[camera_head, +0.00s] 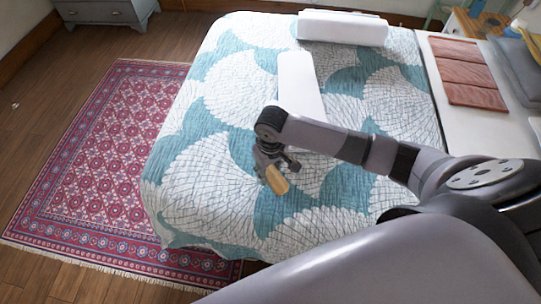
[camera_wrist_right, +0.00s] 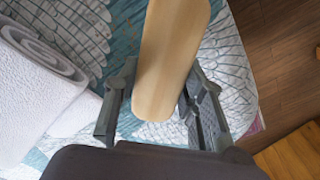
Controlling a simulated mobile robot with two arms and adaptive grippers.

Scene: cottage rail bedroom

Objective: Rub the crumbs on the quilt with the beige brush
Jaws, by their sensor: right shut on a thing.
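The quilt (camera_head: 220,110), white and teal with a scallop pattern, covers the bed. It also fills part of the right wrist view (camera_wrist_right: 230,60). The beige brush (camera_head: 277,181) is in my right gripper (camera_head: 271,162), over the near middle part of the quilt. In the right wrist view, the brush's smooth pale wooden body (camera_wrist_right: 168,60) lies between the two dark fingers, which are shut on it. I cannot tell whether the brush touches the quilt; its bristles are not seen. My left gripper is not in view.
A white roll (camera_head: 342,27) lies across the far end of the quilt. A white flat strip (camera_head: 298,80) lies in front of it. A red patterned rug (camera_head: 105,160) covers the floor left of the bed. Folded reddish cloths (camera_head: 462,72) lie on a white surface at right.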

